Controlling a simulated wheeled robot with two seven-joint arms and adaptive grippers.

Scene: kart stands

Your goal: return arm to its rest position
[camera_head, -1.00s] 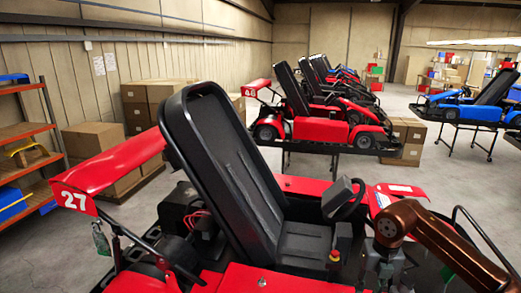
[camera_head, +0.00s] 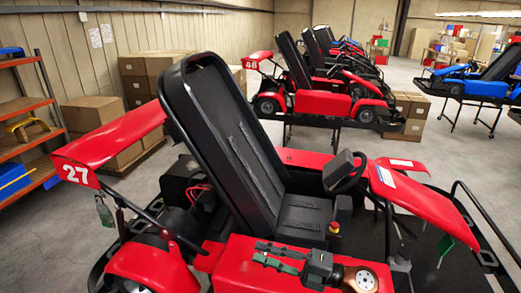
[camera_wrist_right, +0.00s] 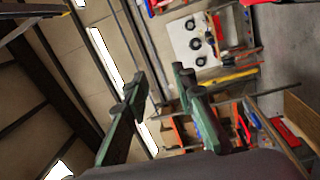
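My right gripper (camera_head: 257,251) is at the bottom centre of the head view, over the red side of the nearest kart. Its two dark green and black fingers point left. The right wrist view shows the fingers (camera_wrist_right: 161,77) apart with nothing between them. A short part of my right arm (camera_head: 355,279) shows behind the gripper at the bottom edge. I cannot tell the exact gap between the gripper and the kart. My left arm and gripper are not in view.
The red kart 27 (camera_head: 105,150) with its black seat (camera_head: 225,150) and steering wheel (camera_head: 346,172) fills the foreground. Other red karts (camera_head: 325,100) stand behind, and a blue kart (camera_head: 470,82) is at right. Shelves (camera_head: 25,125) and boxes (camera_head: 92,140) are at left.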

